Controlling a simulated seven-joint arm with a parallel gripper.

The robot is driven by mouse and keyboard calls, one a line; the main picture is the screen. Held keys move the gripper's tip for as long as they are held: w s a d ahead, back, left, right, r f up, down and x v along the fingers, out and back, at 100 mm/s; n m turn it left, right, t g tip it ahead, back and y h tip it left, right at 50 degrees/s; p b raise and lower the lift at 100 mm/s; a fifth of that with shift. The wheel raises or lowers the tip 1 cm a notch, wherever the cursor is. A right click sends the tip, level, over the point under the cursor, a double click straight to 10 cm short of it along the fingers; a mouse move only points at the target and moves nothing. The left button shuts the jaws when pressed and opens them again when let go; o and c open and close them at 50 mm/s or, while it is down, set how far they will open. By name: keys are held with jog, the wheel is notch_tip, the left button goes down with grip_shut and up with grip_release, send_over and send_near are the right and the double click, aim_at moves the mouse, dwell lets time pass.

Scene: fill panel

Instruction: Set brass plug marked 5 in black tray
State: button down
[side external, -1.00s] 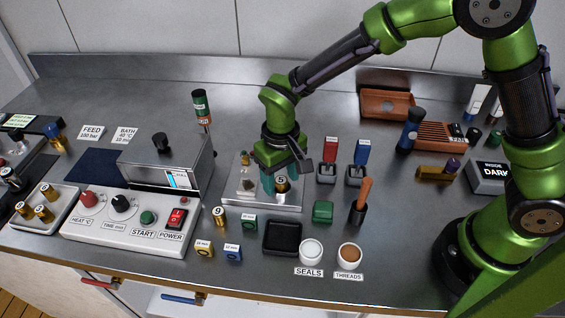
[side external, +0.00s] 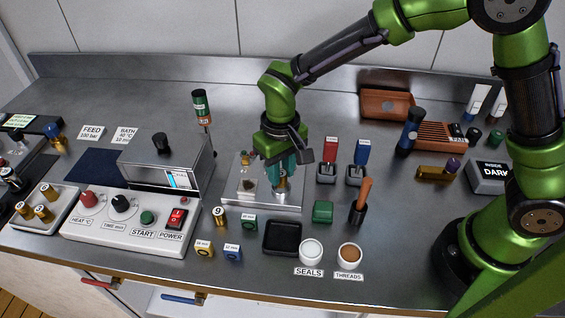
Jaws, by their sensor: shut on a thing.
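My gripper (side external: 283,178) points down over the steel plate (side external: 261,209). Its teal fingers are shut on a brass plug (side external: 282,186), which is mostly hidden between them. A 5 shows on this plug in the earlier frame; the mark is not readable now. The plug stands upright at the plate's right part, and I cannot tell whether it still touches the plate. The black tray (side external: 282,251) lies in front of the plate, toward the viewer, and looks empty.
Another brass plug, marked 9 (side external: 219,217), stands left of the tray, near a green block (side external: 249,222). A white seals cup (side external: 311,252) and a threads cup (side external: 349,256) stand right of the tray. A green box (side external: 322,211) sits behind them.

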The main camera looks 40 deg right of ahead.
jog(key=r, duration=0.8)
jog(key=shift+s+a, duration=0.1)
jog(key=shift+a, duration=0.15)
jog(key=s+d+f, duration=0.3)
jog(key=s, duration=0.7)
jog(key=s+d+f, duration=0.2)
jog(key=s+f, duration=0.2)
jog(key=s, duration=0.7)
jog(key=w+a, duration=0.3)
jog(key=w, duration=0.1)
jog(key=w+a+f, duration=0.1)
jog(key=w+a, duration=0.6)
jog(key=w, duration=0.1)
jog(key=shift+w+a+f, duration=0.1)
jog(key=shift+a+f, duration=0.1)
jog(key=shift+a, duration=0.15)
jog(key=shift+w+a+f, duration=0.1)
jog(key=shift+f, duration=1.65)
